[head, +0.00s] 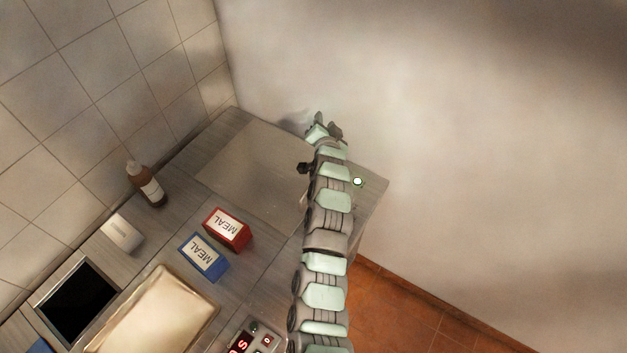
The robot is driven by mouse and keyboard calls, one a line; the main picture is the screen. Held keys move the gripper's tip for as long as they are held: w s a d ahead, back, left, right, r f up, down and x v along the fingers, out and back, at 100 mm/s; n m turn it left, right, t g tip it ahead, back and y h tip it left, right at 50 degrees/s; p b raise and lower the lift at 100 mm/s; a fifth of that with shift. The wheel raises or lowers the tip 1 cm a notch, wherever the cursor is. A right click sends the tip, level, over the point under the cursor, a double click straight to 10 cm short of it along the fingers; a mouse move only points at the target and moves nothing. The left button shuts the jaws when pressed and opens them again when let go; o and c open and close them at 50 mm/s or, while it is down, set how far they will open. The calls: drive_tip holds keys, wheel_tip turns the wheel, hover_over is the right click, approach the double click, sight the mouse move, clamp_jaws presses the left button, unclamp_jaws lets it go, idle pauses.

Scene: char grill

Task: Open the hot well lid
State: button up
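A pale, shiny rectangular metal cover (155,318) lies at the bottom left of the head view, cut by the frame's lower edge. It looks like the hot well lid and lies flat, but I cannot make out a handle. My gripper (328,121) is far from it, at the back end of the counter near the plain wall. Its two fingers look apart, with nothing visible between them. My arm runs up from the bottom edge and hides part of the counter's right side.
A red MEAL box (227,230) and a blue MEAL box (203,257) stand between the cover and the bare back counter (245,165). A brown bottle (147,185), a white box (121,234) and a dark square opening (78,300) are left. A red-digit display (240,343) sits beside my arm.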

drive_tip(key=s+a+r+n+g+y+b, duration=0.1)
drive_tip(key=s+a+r+g+y+b, duration=0.1)
drive_tip(key=s+g, duration=1.2)
drive_tip(key=shift+t, duration=0.3)
drive_tip(key=x, duration=0.3)
drive_tip(key=p+x, duration=0.1)
drive_tip(key=x, duration=0.2)
drive_tip(key=p+x, duration=0.1)
drive_tip(key=x, duration=0.3)
drive_tip(key=shift+s+d, duration=0.15)
drive_tip(key=shift+s, duration=0.15)
drive_tip(key=shift+c, duration=0.3)
clamp_jaws()
